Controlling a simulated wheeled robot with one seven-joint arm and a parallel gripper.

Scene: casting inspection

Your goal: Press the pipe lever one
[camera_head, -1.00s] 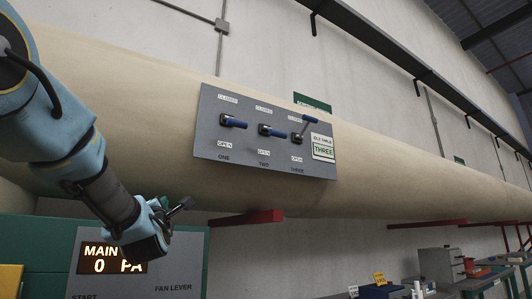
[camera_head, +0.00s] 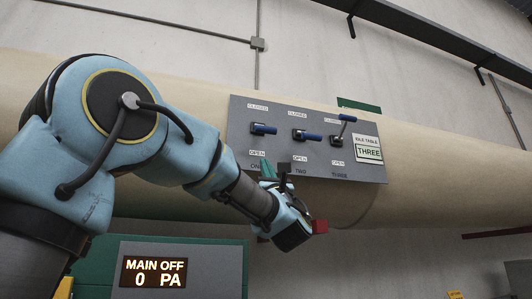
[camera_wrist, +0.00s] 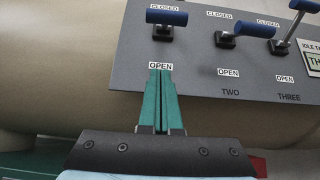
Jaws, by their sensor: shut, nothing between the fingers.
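Lever one (camera_head: 264,128) is the leftmost blue-handled lever on the grey panel (camera_head: 236,140), which is mounted on the large pipe. Its handle sticks out between the CLOSED label above and the OPEN label below. In the wrist view, lever one (camera_wrist: 167,17) is at the top, with its handle level. My gripper (camera_head: 267,168) is at the panel's lower left edge, below lever one. In the wrist view, my gripper (camera_wrist: 160,72) has its green fingers together and empty, with tips just under the OPEN label and apart from the handle. Its tips partly cover the label ONE.
Lever two (camera_head: 306,135) sticks out similarly, just right of lever one. Lever three (camera_head: 342,127) points up toward CLOSED, beside the THREE sign (camera_head: 369,148). A display (camera_head: 153,272) reads MAIN OFF, 0 PA.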

